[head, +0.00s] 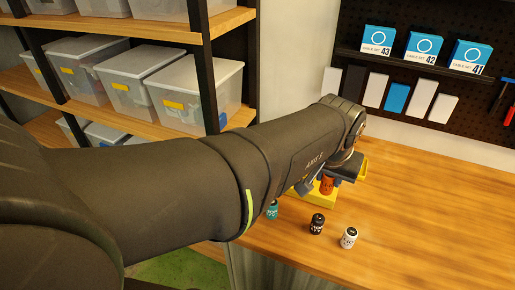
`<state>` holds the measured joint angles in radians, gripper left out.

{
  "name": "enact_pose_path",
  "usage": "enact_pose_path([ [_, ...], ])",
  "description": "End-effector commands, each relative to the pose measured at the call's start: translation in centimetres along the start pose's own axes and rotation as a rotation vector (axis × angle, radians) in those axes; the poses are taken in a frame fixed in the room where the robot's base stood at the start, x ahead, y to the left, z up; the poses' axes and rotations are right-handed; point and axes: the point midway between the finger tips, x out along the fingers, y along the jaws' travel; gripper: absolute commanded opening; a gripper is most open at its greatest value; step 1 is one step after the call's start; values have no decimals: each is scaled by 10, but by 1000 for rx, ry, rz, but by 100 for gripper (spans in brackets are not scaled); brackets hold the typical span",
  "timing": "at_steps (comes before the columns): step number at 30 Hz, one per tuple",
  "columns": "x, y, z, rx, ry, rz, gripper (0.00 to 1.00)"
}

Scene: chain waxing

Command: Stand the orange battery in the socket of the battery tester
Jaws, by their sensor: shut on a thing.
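The orange battery (327,184) is upright between the jaws of my gripper (325,187), which is shut on it. The yellow battery tester (318,199) is on the wooden workbench, just below and around the orange battery in the picture. My arm and gripper cover part of the tester. The socket is hidden, and I cannot tell whether the battery's lower end is inside it or above it.
A teal battery (272,211), a black battery (317,224) and a white battery (348,238) stand on the workbench (430,220) in front of the tester. The bench's right side is clear. A pegboard (490,110) with boxes rises behind; shelves with bins (205,88) stand left.

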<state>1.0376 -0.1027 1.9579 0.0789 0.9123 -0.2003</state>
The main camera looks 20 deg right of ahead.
Motion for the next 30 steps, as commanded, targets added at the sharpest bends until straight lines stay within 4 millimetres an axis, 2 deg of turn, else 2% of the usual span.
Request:
enact_pose_path([
  [3, 7, -16, -21, -106, 4, -44, 4],
  [7, 11, -27, -33, -172, 10, -69, 4],
  [11, 20, -41, -37, -195, 9, -78, 4],
  [24, 78, -122, -41, -194, 8, -76, 4],
  [30, 90, -139, -43, -190, 12, -75, 4],
])
